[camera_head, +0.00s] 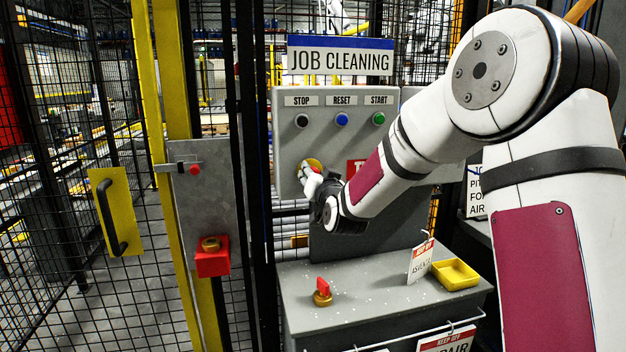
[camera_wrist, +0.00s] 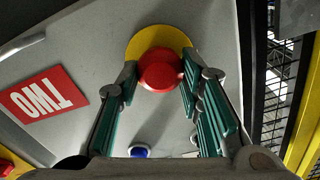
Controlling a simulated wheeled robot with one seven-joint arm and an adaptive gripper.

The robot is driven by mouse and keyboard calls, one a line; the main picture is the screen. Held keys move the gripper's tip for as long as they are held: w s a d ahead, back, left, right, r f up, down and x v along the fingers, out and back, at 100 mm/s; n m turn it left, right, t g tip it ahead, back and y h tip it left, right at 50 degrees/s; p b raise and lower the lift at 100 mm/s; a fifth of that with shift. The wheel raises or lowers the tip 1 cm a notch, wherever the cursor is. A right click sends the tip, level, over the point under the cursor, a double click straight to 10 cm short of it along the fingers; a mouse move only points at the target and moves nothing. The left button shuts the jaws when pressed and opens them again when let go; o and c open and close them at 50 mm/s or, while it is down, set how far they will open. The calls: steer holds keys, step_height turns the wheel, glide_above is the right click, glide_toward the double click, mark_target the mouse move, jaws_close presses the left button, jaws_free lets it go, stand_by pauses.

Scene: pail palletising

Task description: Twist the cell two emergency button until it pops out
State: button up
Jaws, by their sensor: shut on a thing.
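The cell two emergency button is a red mushroom button (camera_wrist: 160,70) on a yellow round plate (camera_wrist: 150,38), on the grey control panel (camera_head: 287,145). In the wrist view, the two green-padded fingers of my gripper (camera_wrist: 158,82) stand on either side of the red button and are shut on it. In the head view, my gripper (camera_head: 312,180) reaches the panel at the yellow plate (camera_head: 315,163) and hides most of the button. A red "TWO" label (camera_wrist: 44,94) is beside the button. I cannot tell whether the button is pressed in or out.
Stop (camera_head: 302,120), reset (camera_head: 342,119) and start (camera_head: 378,118) buttons sit above on the panel. Below, a grey cabinet top holds a red-handled brass part (camera_head: 322,292), a tag (camera_head: 421,261) and a yellow tray (camera_head: 455,274). A mesh fence with a yellow gate handle plate (camera_head: 116,212) stands left.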

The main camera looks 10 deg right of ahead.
steer(key=shift+m+b, duration=0.5)
steer(key=shift+m, duration=0.7)
steer(key=o, duration=1.1)
steer(key=shift+o, duration=0.2)
steer(key=shift+s, duration=0.1)
steer(key=s, duration=1.2)
